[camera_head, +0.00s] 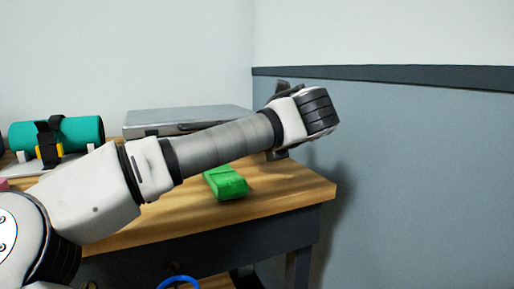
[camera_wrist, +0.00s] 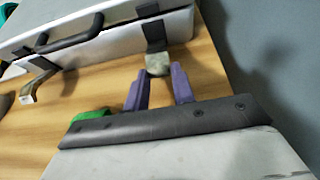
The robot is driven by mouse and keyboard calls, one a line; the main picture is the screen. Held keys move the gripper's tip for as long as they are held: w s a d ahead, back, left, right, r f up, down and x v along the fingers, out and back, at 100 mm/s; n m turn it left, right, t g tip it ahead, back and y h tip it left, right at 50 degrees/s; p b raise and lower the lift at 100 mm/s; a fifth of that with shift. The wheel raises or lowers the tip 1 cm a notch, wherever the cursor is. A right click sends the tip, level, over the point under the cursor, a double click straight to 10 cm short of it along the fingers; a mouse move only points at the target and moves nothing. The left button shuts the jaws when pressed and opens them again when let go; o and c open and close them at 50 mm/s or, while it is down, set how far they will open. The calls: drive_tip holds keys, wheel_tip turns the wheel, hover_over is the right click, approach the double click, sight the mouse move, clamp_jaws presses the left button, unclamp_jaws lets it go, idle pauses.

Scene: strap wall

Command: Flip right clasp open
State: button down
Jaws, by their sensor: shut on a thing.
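The silver case (camera_head: 180,117) lies on the wooden table behind my arm in the head view. In the wrist view the case (camera_wrist: 112,42) shows its front side with a dark handle (camera_wrist: 72,34). The right clasp (camera_wrist: 157,62) has a dark mount on the case edge and a pale greyish flap. My gripper (camera_wrist: 158,73) has its two purple fingers on either side of this flap, shut on it. The left clasp (camera_wrist: 38,78) sticks out from the case front, with a brassy strip. In the head view my arm's end hides the right clasp and the fingers.
A green block (camera_head: 226,182) lies on the table (camera_head: 275,198) in front of the case, below my forearm. The blue-grey wall (camera_head: 420,170) is close on the right. A blue ring (camera_head: 178,282) shows below the table.

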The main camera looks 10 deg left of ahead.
drive_tip(key=c, duration=1.2)
unclamp_jaws()
drive_tip(key=shift+o, duration=0.2)
drive_tip(key=p+v, duration=0.2)
drive_tip(key=v, duration=1.1)
drive_tip(key=shift+s+d+r, duration=0.15)
drive_tip(key=shift+s+d, duration=0.1)
drive_tip(key=shift+s, duration=0.05)
